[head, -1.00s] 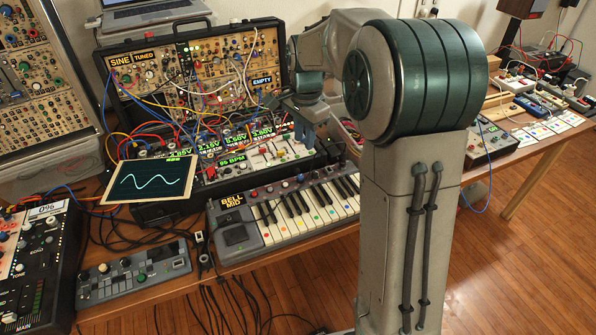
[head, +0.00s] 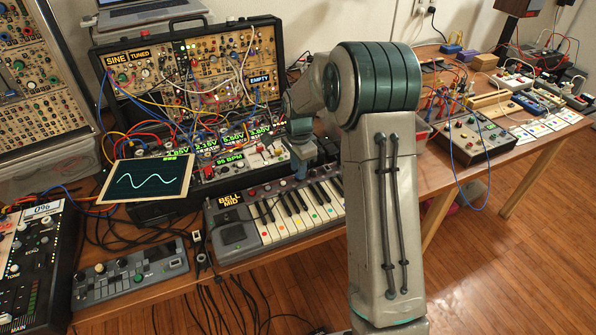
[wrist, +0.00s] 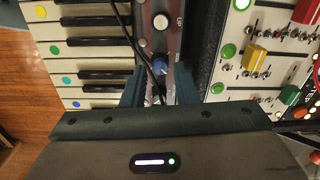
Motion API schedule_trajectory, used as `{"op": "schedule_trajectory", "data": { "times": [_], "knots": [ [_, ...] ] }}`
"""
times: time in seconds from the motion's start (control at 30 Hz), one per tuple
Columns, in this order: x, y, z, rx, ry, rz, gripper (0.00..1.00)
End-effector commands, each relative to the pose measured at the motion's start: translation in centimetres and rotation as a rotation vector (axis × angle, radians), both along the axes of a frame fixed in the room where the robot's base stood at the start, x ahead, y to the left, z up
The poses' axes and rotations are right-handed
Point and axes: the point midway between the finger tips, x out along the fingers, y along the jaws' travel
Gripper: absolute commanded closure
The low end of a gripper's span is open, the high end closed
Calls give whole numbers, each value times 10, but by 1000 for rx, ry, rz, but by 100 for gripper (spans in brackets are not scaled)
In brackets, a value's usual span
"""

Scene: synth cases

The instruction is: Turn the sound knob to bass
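The small keyboard (head: 290,228) lies on the table, and its display (head: 230,199) reads "BELL MID". In the wrist view its knob strip runs between the keys and the grey panel on the right. A blue knob (wrist: 159,65) on that strip sits between my fingertips, partly hidden. A pale grey knob (wrist: 160,22) is farther along the strip. No label shows which one is the sound knob. My gripper (wrist: 158,88) is open, with one finger on each side of the blue knob; I cannot tell if they touch it. It also shows over the keyboard's back edge in the head view (head: 301,165).
A dark cable (wrist: 135,40) crosses the keys and knob strip close to my left finger. The mixer panel with coloured sliders (wrist: 258,60) rises beside my right finger. The patch-cabled synth case (head: 190,75) stands behind. A tablet with a sine wave (head: 146,180) is at left.

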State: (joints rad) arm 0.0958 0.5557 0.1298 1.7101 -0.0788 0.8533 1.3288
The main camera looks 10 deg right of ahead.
Motion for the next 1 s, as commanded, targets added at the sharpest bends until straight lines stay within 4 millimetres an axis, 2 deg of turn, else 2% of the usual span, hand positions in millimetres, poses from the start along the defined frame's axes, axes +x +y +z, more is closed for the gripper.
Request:
{"op": "schedule_trajectory", "data": {
  "times": [0.03, 0.2, 0.5, 0.6, 1.0],
  "knots": [
    [0, 0, -7, 0, 2, 0, 73],
    [0, 0, -18, -1, 0, 2, 73],
    [1, 0, -20, -1, -1, 2, 73],
    [1, 0, -20, -1, -1, 2, 100],
    [1, 0, -19, 0, -1, 46, 100]
  ]
}}
